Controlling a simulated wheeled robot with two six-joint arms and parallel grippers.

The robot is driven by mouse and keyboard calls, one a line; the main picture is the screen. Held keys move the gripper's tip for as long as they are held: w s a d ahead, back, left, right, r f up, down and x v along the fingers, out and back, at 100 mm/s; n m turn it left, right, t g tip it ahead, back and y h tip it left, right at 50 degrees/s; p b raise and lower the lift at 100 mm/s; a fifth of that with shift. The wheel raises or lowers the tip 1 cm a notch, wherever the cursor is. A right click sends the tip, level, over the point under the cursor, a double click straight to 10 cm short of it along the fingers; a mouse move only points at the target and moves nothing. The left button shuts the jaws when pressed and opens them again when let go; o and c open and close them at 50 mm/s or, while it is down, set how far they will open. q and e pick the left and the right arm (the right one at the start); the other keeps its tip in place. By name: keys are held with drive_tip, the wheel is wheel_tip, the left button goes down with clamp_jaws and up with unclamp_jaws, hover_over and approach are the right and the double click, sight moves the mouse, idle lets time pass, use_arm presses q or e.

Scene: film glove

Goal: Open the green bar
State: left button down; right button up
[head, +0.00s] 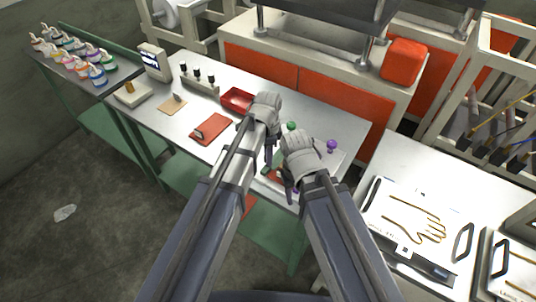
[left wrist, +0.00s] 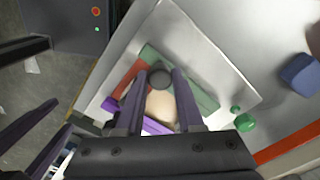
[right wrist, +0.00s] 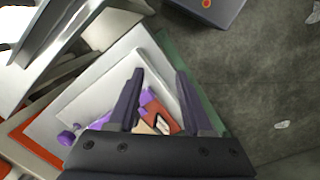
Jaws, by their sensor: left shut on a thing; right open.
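The green bar (left wrist: 203,97) lies on a pale plate in the left wrist view, partly hidden by my fingers. A small dark green patch (head: 266,170) shows beside my grippers in the head view. My left gripper (head: 268,158) is shut on a dark round knob (left wrist: 160,77), which sits between its fingertips over the bar. A purple bar (left wrist: 152,125), a red piece (left wrist: 130,75) and a beige shape (left wrist: 161,108) lie beside it. My right gripper (head: 289,190) is open; the purple bar (right wrist: 147,97) and red piece (right wrist: 160,115) show between and beyond its fingers.
A green knob (head: 291,125) and a purple knob (head: 331,145) stand on the steel table near my grippers. A red tray (head: 237,100) and a red pad (head: 211,129) lie to the left. A side table with a hand-shaped outline (head: 411,218) stands at the right.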

use_arm(q)
drive_tip(key=shift+a, duration=0.1)
drive_tip(key=w+a, duration=0.2)
drive_tip(key=a, duration=0.1)
drive_tip(key=shift+a, duration=0.2)
drive_tip(key=c, duration=0.5)
unclamp_jaws()
drive_tip(key=shift+r, duration=0.1)
wheel_tip(320, 180, up, 8)
drive_tip(key=p, duration=0.8)
drive_tip(key=shift+f, duration=0.2)
